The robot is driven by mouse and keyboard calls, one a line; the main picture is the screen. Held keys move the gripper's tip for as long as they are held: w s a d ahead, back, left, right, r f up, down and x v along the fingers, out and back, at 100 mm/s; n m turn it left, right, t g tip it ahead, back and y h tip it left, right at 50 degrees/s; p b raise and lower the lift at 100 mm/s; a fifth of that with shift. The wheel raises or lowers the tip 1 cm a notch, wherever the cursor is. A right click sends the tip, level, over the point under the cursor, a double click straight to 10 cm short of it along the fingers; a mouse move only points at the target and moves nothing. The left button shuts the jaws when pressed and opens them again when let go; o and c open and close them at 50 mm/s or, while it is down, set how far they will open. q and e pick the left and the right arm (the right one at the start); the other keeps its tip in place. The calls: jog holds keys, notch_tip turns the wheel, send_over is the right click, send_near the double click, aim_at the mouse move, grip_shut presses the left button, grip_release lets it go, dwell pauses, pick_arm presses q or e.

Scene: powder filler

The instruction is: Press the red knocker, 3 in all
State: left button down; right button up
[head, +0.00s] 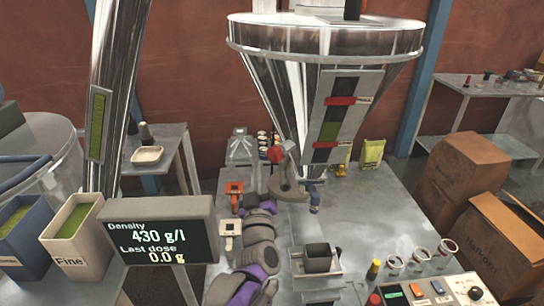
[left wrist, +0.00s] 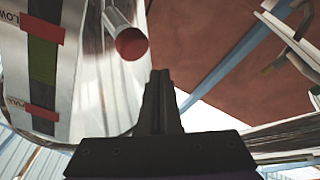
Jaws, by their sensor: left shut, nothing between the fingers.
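The red knocker (head: 275,154) sits at the lower left side of the hopper's steel cone. In the left wrist view its round red end (left wrist: 131,43) caps a metal cylinder, just up and left of my fingertips. My left gripper (left wrist: 161,73) is shut and empty, with a visible gap in the picture between the fingertips and the red face; whether they touch is not clear. In the head view the left gripper (head: 282,170) is small and close below the knocker. My right gripper is not in view.
The hopper (head: 380,75) stands over the steel table. A display (head: 158,232) reads density 430 g/l and last dose 0.0 g. A grey cup (head: 318,260), several glass jars (head: 418,262) and a button panel (head: 430,292) are at the front. Cardboard boxes (head: 460,175) stand right.

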pick_arm(q)
jog(key=shift+s+a, duration=0.9)
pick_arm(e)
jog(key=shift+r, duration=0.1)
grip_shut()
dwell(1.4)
